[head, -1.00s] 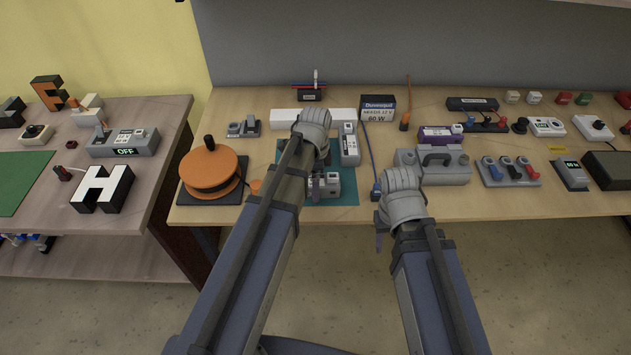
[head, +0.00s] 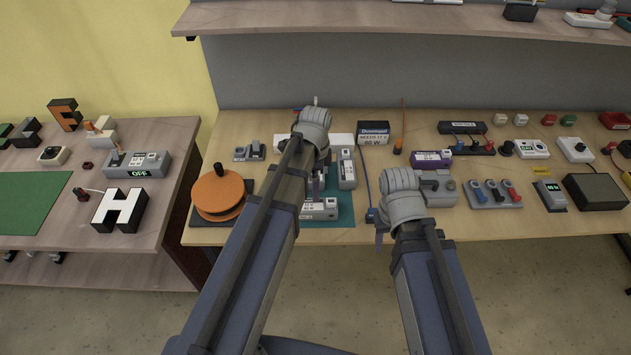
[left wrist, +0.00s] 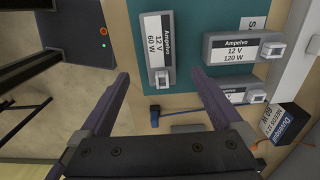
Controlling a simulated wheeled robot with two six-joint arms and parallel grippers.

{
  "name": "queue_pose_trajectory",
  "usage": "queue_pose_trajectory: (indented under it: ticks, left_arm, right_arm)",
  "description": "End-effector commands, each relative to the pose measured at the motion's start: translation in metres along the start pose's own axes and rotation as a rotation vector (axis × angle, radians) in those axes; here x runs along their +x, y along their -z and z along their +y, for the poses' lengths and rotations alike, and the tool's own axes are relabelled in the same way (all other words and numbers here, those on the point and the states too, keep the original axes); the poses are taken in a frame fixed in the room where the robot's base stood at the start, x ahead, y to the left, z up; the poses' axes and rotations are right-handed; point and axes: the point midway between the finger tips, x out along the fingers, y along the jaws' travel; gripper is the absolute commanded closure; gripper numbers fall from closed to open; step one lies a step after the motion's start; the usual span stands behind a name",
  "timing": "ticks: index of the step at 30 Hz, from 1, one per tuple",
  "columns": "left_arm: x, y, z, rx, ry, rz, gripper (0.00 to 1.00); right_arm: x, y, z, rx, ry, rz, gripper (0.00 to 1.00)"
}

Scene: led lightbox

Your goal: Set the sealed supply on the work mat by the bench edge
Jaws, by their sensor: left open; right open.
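Grey supplies stand on and around the teal work mat (head: 343,208); I cannot tell which is sealed. One supply (head: 318,208) is at the mat's front in the head view, another (head: 346,170) at its right. In the left wrist view, one supply (left wrist: 158,48) reads Ampelvo 12 V 60 W, another (left wrist: 243,48) Ampelvo 12 V 120 W; a third (left wrist: 235,91) is partly covered by a finger. My left gripper (left wrist: 160,73) is open and empty above the bench, the 60 W supply between its fingertips in view. My right gripper (head: 380,238) is open, at the bench's front edge.
An orange reel (head: 218,193) stands left of the mat. A grey case (head: 437,188) and switch blocks (head: 492,193) fill the right. A shelf (head: 400,18) crosses above.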

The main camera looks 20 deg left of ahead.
Motion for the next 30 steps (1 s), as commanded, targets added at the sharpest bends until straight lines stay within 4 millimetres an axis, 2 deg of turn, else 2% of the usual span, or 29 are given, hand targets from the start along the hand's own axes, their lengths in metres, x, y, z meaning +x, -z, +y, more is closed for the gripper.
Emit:
queue_pose_trajectory:
  ticks: [1,5,8,11,15,21,25,30]
  left_arm:
    - [-0.005,0.000,0.000,0.000,0.000,0.000,0.00]
    - [-0.005,0.000,0.000,-0.001,0.000,0.000,0.00]
    - [-0.004,0.005,0.009,-0.037,-0.001,-0.004,0.00]
    - [-0.004,0.017,0.034,-0.152,-0.003,-0.018,0.00]
    - [-0.004,0.038,0.083,-0.408,0.004,-0.049,0.00]
    - [-0.005,0.055,0.139,-0.745,0.032,-0.083,0.00]
    - [-0.005,0.059,0.159,-0.885,0.050,-0.095,0.00]
    - [-0.005,0.061,0.167,-0.959,0.059,-0.100,0.00]
  right_arm:
    - [-0.005,0.000,0.001,0.001,0.000,0.000,0.50]
    - [-0.005,0.000,0.000,0.002,0.000,0.000,0.50]
    - [-0.004,0.000,0.000,0.002,0.000,0.000,0.50]
    - [-0.004,0.000,0.000,0.002,0.000,0.000,0.50]
    - [-0.004,0.000,0.000,0.001,0.000,0.000,0.50]
    - [-0.004,0.000,0.000,0.001,0.000,0.000,0.50]
    - [-0.004,0.000,0.000,0.001,0.000,0.000,0.50]
    - [-0.004,0.000,0.000,0.001,0.000,0.000,0.50]
